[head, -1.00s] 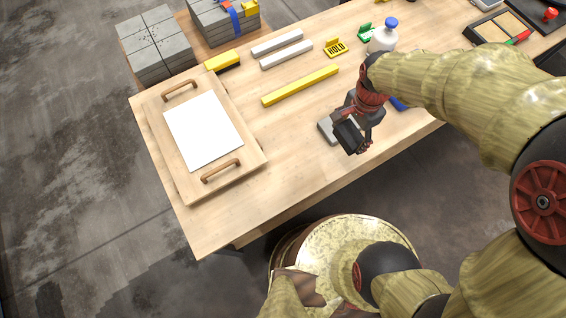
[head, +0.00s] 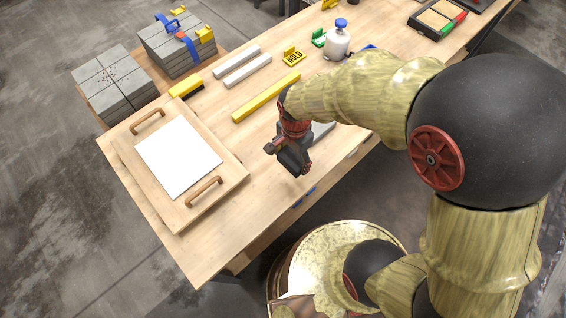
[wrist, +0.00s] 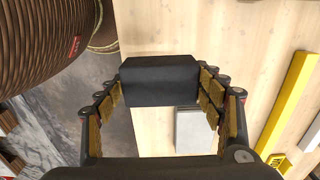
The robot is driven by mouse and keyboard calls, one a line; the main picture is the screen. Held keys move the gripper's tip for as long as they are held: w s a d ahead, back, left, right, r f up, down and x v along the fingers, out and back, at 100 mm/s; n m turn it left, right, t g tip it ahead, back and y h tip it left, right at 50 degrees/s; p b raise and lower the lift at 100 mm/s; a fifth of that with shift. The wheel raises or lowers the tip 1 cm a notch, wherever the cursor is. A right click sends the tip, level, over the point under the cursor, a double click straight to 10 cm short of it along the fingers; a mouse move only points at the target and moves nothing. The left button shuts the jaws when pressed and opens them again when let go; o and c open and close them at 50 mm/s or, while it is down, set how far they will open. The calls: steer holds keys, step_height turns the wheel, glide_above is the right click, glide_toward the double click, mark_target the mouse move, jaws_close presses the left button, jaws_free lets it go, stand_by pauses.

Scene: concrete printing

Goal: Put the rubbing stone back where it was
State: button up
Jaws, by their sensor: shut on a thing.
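The rubbing stone (wrist: 160,82), a dark block, is between the fingers of my gripper (wrist: 162,90) in the wrist view, with the pads touching it at both ends. In the head view my gripper (head: 289,158) is over the front part of the wooden table, and I cannot clearly tell the stone from the dark fingers there. A flat grey plate (head: 322,132) lies on the table just right of my gripper, partly hidden by my arm. The plate also shows beyond the stone in the wrist view (wrist: 194,132), with nothing seen on its visible part.
A wooden tray (head: 235,178) with handles and a white sheet (head: 180,157) stands on the left of the table (head: 225,240). A yellow bar (head: 266,98), pale bars, a HOLD sign (head: 294,56) and a white bottle (head: 337,42) stand behind. Bare wood lies between tray and gripper.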

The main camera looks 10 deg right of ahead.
mark_target(284, 158)
steer(key=w+f, duration=0.1)
steer(key=w+a+f+b, duration=0.1)
steer(key=f, duration=0.1)
steer(key=w+a+f, duration=0.1)
steer(key=f, duration=0.1)
steer(key=shift+w+f, duration=0.1)
steer(key=shift+w, duration=0.05)
steer(key=shift+w+a+f+b, duration=0.15)
steer(key=shift+f+b, duration=0.65)
steer(key=shift+f, duration=0.85)
steer(key=shift+f, duration=0.2)
steer(key=o, duration=1.1)
steer(key=shift+o, duration=0.6)
steer(key=shift+r, duration=0.1)
